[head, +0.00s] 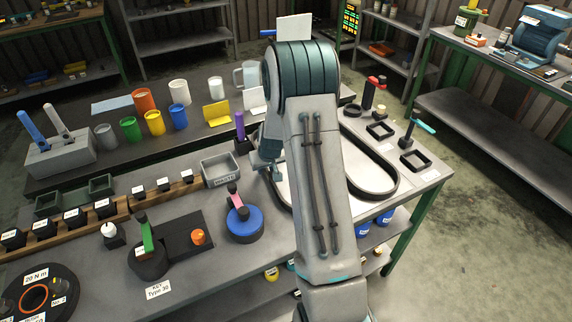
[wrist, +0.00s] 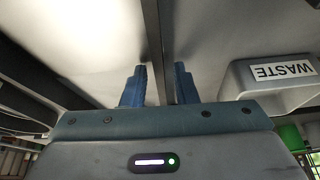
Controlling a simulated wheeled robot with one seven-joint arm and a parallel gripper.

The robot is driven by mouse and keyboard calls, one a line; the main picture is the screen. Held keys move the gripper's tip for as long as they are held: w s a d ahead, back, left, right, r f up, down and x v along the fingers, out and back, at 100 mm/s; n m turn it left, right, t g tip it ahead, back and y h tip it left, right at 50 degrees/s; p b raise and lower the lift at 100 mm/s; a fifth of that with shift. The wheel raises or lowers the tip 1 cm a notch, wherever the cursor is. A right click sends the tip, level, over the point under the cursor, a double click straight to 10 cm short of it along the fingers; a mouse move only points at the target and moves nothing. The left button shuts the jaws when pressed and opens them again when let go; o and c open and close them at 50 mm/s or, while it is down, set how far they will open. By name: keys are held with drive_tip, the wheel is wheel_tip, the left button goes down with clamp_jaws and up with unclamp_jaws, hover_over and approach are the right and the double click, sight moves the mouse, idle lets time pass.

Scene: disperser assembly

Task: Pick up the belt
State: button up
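The belt (head: 375,194) is a large dark loop lying on a pale surface at the right of the workbench. My arm hides its middle part in the head view. My gripper (head: 268,168) is at the left side of the loop, partly hidden by my arm. In the wrist view my gripper (wrist: 160,86) has its two blue fingers apart. A dark strip that looks like the belt (wrist: 153,35) runs up the picture, in line with the gap between the fingers. I cannot tell whether either finger touches it.
A grey WASTE bin (head: 220,170) stands just left of my gripper; it also shows close by in the wrist view (wrist: 235,82). A purple-handled tool (head: 240,128) stands behind, and a blue round part (head: 244,226) in front. Small black trays (head: 414,160) lie to the right.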

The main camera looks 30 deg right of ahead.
clamp_jaws()
drive_tip(key=shift+r, duration=0.15)
drive_tip(key=shift+r, duration=0.45)
drive_tip(key=r, duration=0.1)
drive_tip(key=r+b, duration=0.1)
drive_tip(key=r, duration=0.1)
drive_tip(key=shift+s+d+r, duration=0.15)
drive_tip(key=shift+d, duration=0.25)
drive_tip(key=s+d+r+b, duration=0.3)
drive_tip(key=s+d+r, duration=0.2)
drive_tip(key=d, duration=0.4)
drive_tip(key=shift+d+r, duration=0.25)
drive_tip(key=shift+r, duration=0.55)
